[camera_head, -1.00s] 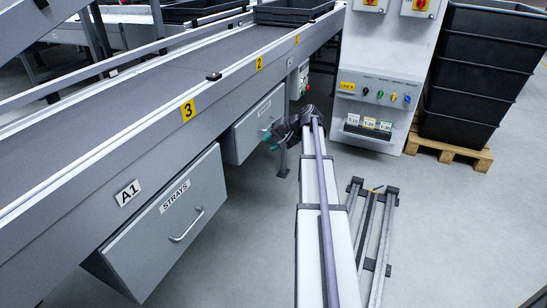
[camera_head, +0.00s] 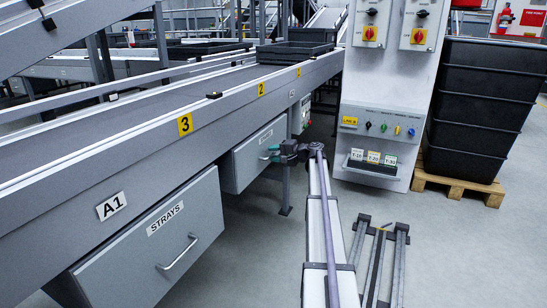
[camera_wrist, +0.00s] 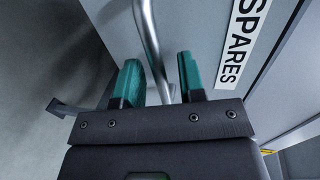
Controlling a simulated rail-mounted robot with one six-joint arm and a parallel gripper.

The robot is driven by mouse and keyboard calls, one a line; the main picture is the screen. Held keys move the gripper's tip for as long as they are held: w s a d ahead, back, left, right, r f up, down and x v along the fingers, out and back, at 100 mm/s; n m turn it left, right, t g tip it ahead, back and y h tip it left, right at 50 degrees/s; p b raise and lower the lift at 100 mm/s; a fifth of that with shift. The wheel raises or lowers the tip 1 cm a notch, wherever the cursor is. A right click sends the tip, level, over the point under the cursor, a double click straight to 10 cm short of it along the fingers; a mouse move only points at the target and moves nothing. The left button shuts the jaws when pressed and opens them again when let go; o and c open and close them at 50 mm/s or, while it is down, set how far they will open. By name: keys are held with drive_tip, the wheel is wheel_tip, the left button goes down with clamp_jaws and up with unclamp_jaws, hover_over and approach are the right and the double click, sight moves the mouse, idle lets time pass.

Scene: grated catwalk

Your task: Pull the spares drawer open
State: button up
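The spares drawer (camera_head: 250,158) is the grey box under the conveyor, behind the strays drawer; its front looks flush and closed. In the wrist view the drawer front (camera_wrist: 205,25) fills the upper middle, with a SPARES label (camera_wrist: 241,40) at right. Its metal bar handle (camera_wrist: 149,35) runs down between the two teal fingers of my gripper (camera_wrist: 158,70). The fingers are apart, with a visible gap on each side of the bar. In the head view my gripper (camera_head: 269,155) is at the drawer front; the handle is hidden there.
The strays drawer (camera_head: 150,248) with its own handle sits nearer, at left. A control cabinet (camera_head: 384,100) and stacked black bins (camera_head: 478,105) on a pallet stand right. A metal frame (camera_head: 380,262) lies on the floor beside my arm. Open floor lies at right.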

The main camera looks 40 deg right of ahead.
drive_tip(key=shift+w+a, duration=0.15)
drive_tip(key=shift+w, duration=0.15)
drive_tip(key=shift+c, duration=0.4)
clamp_jaws()
